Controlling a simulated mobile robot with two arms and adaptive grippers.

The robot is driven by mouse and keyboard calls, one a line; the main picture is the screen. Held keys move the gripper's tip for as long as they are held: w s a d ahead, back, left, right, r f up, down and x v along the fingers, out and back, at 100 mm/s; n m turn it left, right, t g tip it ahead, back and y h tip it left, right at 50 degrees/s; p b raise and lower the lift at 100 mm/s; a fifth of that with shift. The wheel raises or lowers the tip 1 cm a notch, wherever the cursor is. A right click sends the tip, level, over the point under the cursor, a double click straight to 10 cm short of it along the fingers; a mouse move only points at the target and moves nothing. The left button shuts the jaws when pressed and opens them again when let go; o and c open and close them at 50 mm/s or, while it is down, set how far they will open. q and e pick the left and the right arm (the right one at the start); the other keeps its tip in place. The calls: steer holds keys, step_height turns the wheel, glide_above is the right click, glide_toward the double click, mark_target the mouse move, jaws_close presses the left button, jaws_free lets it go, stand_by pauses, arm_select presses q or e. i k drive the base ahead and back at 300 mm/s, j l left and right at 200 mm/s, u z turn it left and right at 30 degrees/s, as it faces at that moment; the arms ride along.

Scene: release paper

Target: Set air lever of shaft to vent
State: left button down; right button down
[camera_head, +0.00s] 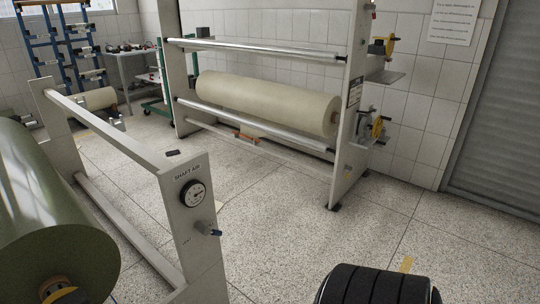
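The air lever (215,232) is a small blue handle on a valve on the front post of a grey stand at the left. It sticks out to the right from the valve body. A round dial gauge (194,194) sits above it, under a label (187,174) that reads "SHAFT AIR". Small marks beside the valve are too small to read, so I cannot tell which setting the lever is at. Neither of my grippers is in view.
A large green roll (50,225) with a yellow-ringed core (65,295) lies left of the post. A beige paper roll (265,103) hangs in a frame (346,130) behind. Speckled floor (290,230) is open right of the post. A black ribbed shape fills the bottom right.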

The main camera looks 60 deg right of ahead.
mark_target(201, 228)
steer(key=z, duration=1.45)
